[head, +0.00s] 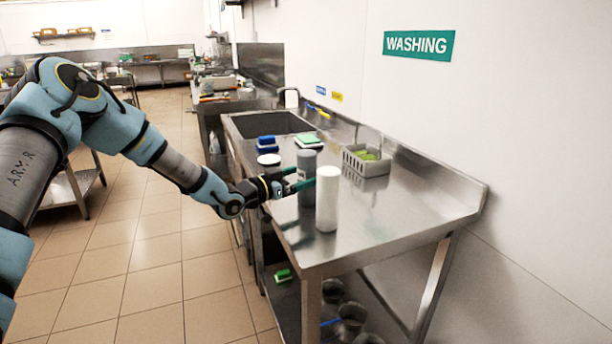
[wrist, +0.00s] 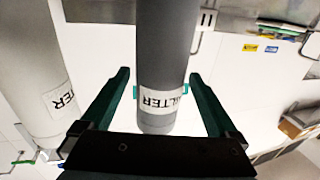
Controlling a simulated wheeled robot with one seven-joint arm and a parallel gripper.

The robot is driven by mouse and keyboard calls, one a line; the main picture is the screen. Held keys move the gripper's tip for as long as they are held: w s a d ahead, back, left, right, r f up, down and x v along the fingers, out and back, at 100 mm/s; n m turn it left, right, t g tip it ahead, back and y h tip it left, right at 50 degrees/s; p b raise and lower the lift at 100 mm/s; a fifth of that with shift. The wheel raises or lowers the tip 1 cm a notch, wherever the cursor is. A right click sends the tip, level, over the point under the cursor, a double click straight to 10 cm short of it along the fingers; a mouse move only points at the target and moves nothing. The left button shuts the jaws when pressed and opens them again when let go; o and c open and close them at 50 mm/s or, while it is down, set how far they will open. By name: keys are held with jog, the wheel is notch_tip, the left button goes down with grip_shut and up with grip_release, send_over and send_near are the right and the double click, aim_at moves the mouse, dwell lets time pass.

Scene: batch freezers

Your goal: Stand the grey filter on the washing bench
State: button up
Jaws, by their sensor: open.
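The grey filter (head: 306,164) stands upright on the washing bench (head: 385,208), near its front edge. In the wrist view the grey filter (wrist: 167,45) shows upside down with its label, between my two green fingers. My gripper (head: 296,184) is open, with one finger on each side of the filter. A gap shows at each finger in the wrist view (wrist: 160,80), so it is not clamped. The filter's base is out of the wrist view; in the head view it appears to rest on the bench.
A white cylinder (head: 327,200) with a label stands close beside the grey filter, right and nearer in the head view. A grey basket (head: 366,162), blue and green sponges and a sink (head: 268,124) lie behind. The bench's right part is clear.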

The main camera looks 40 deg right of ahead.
jog(key=a+b, duration=0.1)
jog(key=a, duration=0.2)
jog(key=w+a+b, duration=0.1)
jog(key=a, duration=0.3)
jog(key=a+b, duration=0.2)
jog(key=a, duration=0.1)
jog(key=shift+w+a+f, duration=0.1)
jog(key=shift+w+a, duration=0.05)
jog(key=shift+a, duration=0.7)
jog(key=w+a+f+n+t+y, duration=0.2)
jog(key=w+a+n+y, duration=0.15)
jog(key=a, duration=0.65)
jog(key=w+a+f+n+t+y, duration=0.25)
jog(key=w+a+y, duration=0.2)
jog(key=a, duration=0.45)
jog(key=w+a+f+n+t+y, duration=0.1)
jog(key=w+a+n+t+y, duration=0.3)
jog(key=a, duration=0.6)
jog(key=s+a+r+n+g+y, duration=0.3)
jog(key=s+a+n+g+y, duration=0.2)
jog(key=s+a, duration=1)
jog(key=a+n, duration=0.3)
jog(key=a, duration=0.1)
jog(key=shift+s+y, duration=0.25)
jog(key=shift+y, duration=0.15)
